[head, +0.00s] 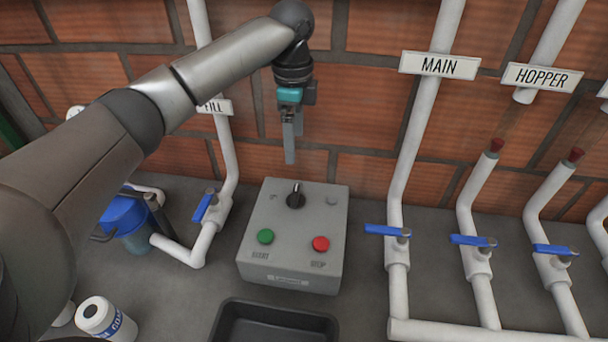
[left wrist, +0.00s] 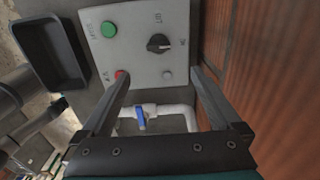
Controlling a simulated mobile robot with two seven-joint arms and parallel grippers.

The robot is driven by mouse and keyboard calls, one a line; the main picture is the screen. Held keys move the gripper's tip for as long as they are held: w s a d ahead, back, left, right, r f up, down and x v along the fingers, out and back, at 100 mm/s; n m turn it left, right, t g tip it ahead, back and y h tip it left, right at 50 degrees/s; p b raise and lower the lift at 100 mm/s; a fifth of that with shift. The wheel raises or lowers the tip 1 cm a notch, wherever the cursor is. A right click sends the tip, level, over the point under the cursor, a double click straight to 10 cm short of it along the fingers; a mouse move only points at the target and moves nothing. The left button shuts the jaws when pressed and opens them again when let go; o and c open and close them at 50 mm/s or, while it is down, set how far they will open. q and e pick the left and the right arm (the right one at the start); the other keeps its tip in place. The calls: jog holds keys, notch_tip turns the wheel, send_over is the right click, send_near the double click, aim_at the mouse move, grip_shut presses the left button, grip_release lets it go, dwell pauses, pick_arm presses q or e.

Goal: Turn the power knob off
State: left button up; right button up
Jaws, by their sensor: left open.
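The power knob (head: 296,195) is a black rotary knob at the upper middle of a grey control box (head: 258,211). The box also carries a green button (head: 265,236) and a red button (head: 320,243). In the left wrist view the knob (left wrist: 158,43) lies ahead of and between the lines of the two fingers. My left gripper (head: 291,150) hangs above and behind the knob, near the brick wall, pointing down. It is open and empty, apart from the knob. In the left wrist view its fingertips (left wrist: 160,77) are spread. My right gripper is not in view.
A black tray (head: 225,318) sits in front of the box. White pipes with blue valve handles (head: 385,231) stand to the right, under MAIN (head: 440,65) and HOPPER (head: 541,77) signs. Another blue-handled pipe (head: 226,188) stands left. A white bottle (head: 96,314) is at lower left.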

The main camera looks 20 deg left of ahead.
pick_arm(q)
jog(key=f, duration=0.1)
send_near(295, 192)
jog(key=shift+s+b, duration=0.1)
jog(key=shift+b, duration=0.3)
notch_tip(295, 192, down, 8)
jog(key=shift+r+b, duration=0.1)
jog(key=shift+b, duration=0.5)
jog(key=shift+f, duration=0.65)
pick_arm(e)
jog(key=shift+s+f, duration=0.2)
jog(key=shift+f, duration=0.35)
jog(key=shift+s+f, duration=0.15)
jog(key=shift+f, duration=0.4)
pick_arm(q)
jog(key=shift+c, duration=0.3)
